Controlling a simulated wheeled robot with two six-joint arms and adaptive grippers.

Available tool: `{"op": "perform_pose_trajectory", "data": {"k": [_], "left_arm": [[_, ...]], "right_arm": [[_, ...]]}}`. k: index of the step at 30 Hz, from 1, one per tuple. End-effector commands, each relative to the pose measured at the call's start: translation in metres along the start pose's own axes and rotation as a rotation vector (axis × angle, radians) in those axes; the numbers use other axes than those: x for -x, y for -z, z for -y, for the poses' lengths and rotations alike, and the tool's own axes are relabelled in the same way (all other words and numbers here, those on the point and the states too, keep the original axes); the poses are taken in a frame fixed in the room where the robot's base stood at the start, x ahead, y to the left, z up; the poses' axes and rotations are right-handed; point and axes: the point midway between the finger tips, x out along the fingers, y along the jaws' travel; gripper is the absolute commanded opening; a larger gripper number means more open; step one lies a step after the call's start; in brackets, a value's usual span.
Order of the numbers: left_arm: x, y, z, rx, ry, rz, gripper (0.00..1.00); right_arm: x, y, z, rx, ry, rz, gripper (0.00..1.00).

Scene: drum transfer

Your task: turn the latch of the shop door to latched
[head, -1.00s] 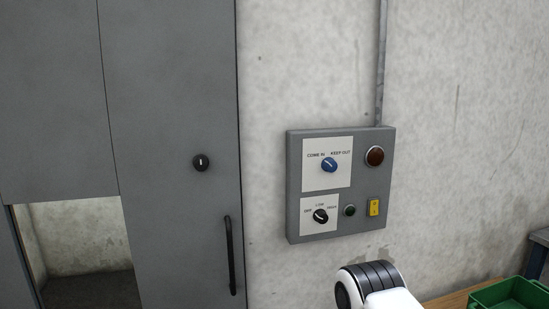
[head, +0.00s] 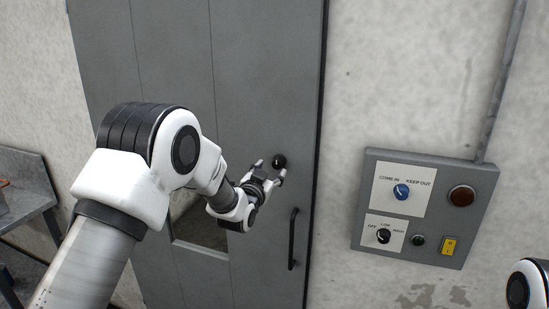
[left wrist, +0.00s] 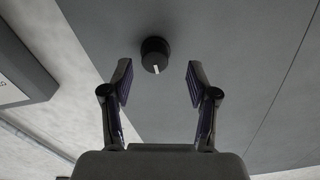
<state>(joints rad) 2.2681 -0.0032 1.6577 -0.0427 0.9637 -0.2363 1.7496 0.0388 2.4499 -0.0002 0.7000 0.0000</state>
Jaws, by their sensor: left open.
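The latch is a round black knob (head: 279,161) on the grey shop door (head: 265,80), above the black door handle (head: 293,240). In the left wrist view the knob (left wrist: 155,55) carries a white mark at the edge nearest my gripper. My left gripper (head: 270,172) is open, with its fingertips close to the knob. In the left wrist view the two fingers (left wrist: 158,82) stand apart, with the knob just beyond the gap between their tips. I see no contact. My right gripper is not in view; only a piece of my right arm shows at the lower right.
A grey table (head: 30,205) stands at the left. The door has an opening low down.

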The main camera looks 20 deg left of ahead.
Motion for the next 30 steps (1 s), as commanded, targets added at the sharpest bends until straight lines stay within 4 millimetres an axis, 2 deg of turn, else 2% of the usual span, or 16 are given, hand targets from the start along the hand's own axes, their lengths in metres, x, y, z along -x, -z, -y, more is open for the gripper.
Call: {"op": "perform_pose_trajectory", "data": {"k": [1, 6, 15, 20, 21, 30], "left_arm": [[-0.01, 0.006, 0.001, 0.0, -0.001, -0.001, 0.59], [-0.035, 0.003, 0.0, 0.0, -0.001, 0.001, 0.59], [-0.04, -0.001, -0.001, 0.001, -0.001, 0.002, 0.59], [-0.04, -0.001, -0.001, 0.001, -0.001, 0.002, 0.03], [-0.04, -0.001, 0.0, 0.001, -0.001, 0.002, 0.0], [-0.04, -0.002, -0.001, -0.015, -0.001, 0.001, 0.0]], "right_arm": [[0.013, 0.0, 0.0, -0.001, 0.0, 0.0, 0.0], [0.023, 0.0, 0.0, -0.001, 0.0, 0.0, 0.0], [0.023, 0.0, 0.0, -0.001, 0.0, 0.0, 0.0], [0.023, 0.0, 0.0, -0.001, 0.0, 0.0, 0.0], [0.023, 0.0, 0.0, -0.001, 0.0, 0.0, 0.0], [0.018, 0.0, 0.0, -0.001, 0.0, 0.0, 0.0]]}}
